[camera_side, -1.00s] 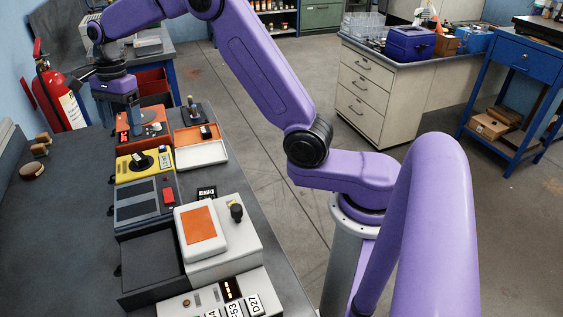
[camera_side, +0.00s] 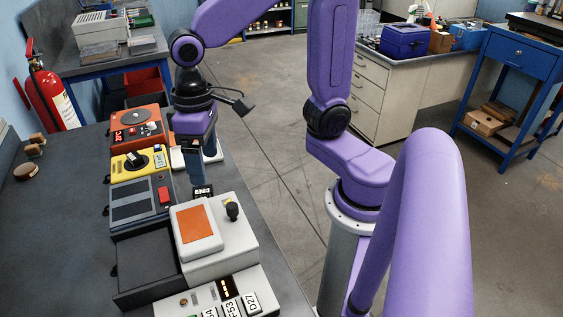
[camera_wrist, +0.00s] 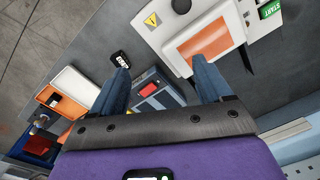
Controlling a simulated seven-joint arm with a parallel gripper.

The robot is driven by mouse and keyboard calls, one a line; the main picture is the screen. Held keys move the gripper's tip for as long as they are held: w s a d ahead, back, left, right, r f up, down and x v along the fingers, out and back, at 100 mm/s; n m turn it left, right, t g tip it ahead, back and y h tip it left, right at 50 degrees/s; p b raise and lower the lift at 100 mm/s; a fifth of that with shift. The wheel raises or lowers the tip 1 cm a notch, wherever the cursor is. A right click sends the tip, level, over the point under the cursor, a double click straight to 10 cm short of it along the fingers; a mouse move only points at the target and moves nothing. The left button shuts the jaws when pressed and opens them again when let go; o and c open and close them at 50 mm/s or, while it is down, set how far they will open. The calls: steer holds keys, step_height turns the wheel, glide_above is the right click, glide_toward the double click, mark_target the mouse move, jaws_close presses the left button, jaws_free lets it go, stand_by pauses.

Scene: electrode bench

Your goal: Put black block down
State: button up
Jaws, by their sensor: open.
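A small black block (camera_side: 203,191) with white markings lies on the bench beside the white unit with the orange pad. In the wrist view the black block (camera_wrist: 120,59) is just beyond the left finger's tip, outside the gap between the fingers. My gripper (camera_side: 198,182) points down close to the block in the side view and partly overlaps its surroundings. In the wrist view my gripper (camera_wrist: 161,68) has its fingers wide apart, with nothing held between them. Another small dark piece (camera_wrist: 53,101) lies in the orange tray.
The white unit (camera_side: 222,263) with its orange pad (camera_side: 197,224) and black knob stands close to my gripper. Left of it are the dark unit with a red button (camera_side: 165,195), the yellow unit (camera_side: 120,170) and an open dark box (camera_side: 150,265). The bench's left side is mostly clear.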

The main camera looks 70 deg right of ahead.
steer(key=s+d+f+n, duration=0.1)
steer(key=s+d+n, duration=0.2)
steer(key=s, duration=0.3)
steer(key=s+d+f+n, duration=0.1)
steer(key=s+d+n, duration=0.2)
steer(key=s+n, duration=0.3)
steer(key=shift+s+f, duration=0.35)
steer(key=shift+s, duration=0.2)
